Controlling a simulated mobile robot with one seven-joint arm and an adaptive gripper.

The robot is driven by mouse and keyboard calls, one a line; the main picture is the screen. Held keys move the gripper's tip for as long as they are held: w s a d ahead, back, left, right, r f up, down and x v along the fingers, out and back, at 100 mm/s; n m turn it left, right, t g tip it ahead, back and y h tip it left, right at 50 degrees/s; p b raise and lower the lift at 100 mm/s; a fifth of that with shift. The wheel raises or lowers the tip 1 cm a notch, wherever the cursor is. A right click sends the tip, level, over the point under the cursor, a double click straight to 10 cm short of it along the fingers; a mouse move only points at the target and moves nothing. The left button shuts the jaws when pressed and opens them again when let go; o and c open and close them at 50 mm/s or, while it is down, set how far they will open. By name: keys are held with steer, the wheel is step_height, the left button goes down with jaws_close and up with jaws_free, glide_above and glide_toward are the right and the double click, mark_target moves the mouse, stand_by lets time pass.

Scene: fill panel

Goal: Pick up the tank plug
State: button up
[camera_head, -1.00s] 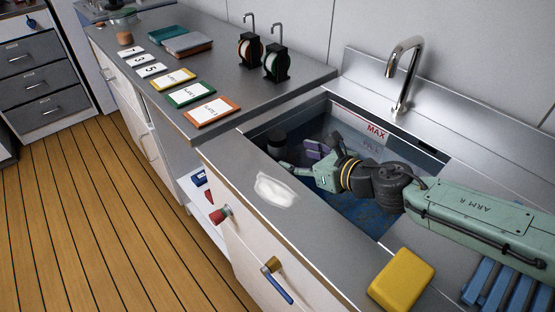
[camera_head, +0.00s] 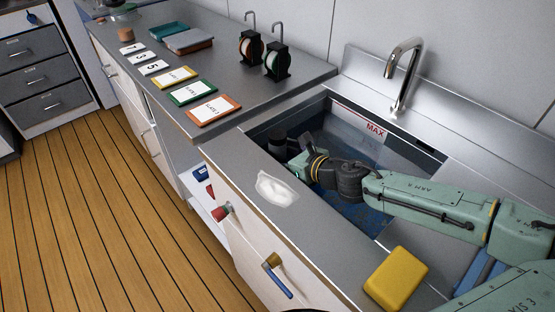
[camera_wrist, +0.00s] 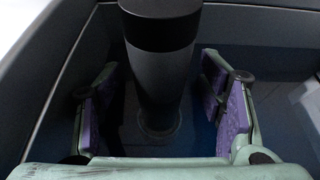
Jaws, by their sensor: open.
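The tank plug looks to be the dark upright cylinder with a black top (camera_wrist: 158,55), standing on the tank floor in the wrist view. Its top also shows at the tank's left end in the head view (camera_head: 278,140). My gripper (camera_wrist: 157,95) is open, with one purple-padded finger on each side of the cylinder. Gaps show between pads and cylinder, so it is not held. In the head view my gripper (camera_head: 296,160) is down inside the tank, right beside the cylinder, its fingers partly hidden.
The sink tank (camera_head: 408,150) has a MAX mark on its back wall and a blue floor. A faucet (camera_head: 401,75) stands behind it. A white cloth-like patch (camera_head: 276,188) and a yellow sponge (camera_head: 397,280) lie on the front edge. The tank walls are close around my gripper.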

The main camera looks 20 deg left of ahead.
steer(key=shift+c, duration=0.4)
steer(key=c, duration=1.4)
steer(key=shift+r, duration=0.1)
